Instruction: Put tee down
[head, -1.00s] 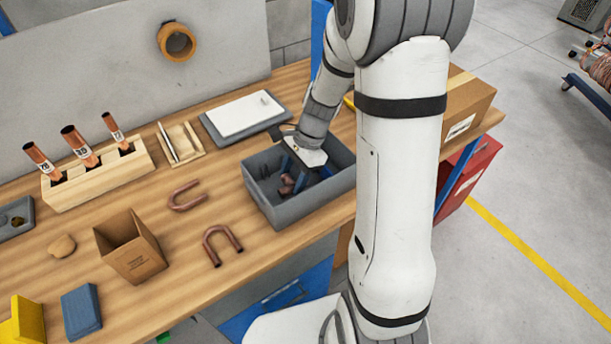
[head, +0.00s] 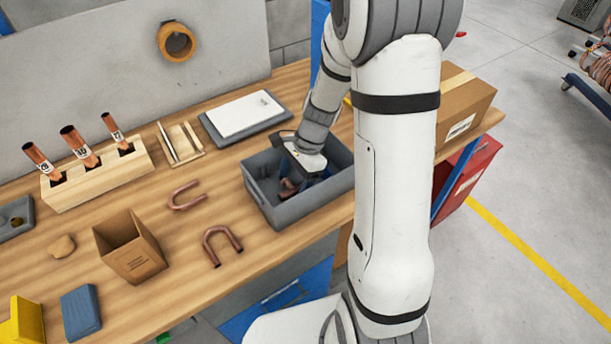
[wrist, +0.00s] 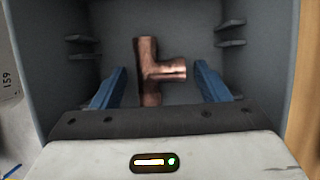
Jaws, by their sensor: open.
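The copper tee (wrist: 152,72) lies inside the grey bin, between my two blue fingers in the wrist view, with a gap to each finger. In the head view a copper-coloured part (head: 288,187) shows in the bin, partly hidden by my gripper. My gripper (wrist: 160,88) is open and reaches down into the bin; it also shows in the head view (head: 306,178). The grey bin (head: 268,208) stands on the workbench near its front edge.
Two copper U-bends (head: 222,245) (head: 187,196) lie left of the bin. A small cardboard box (head: 130,247) stands farther left. A wooden block (head: 98,176) holds copper tubes. A white-topped grey slab (head: 243,115) lies behind the bin.

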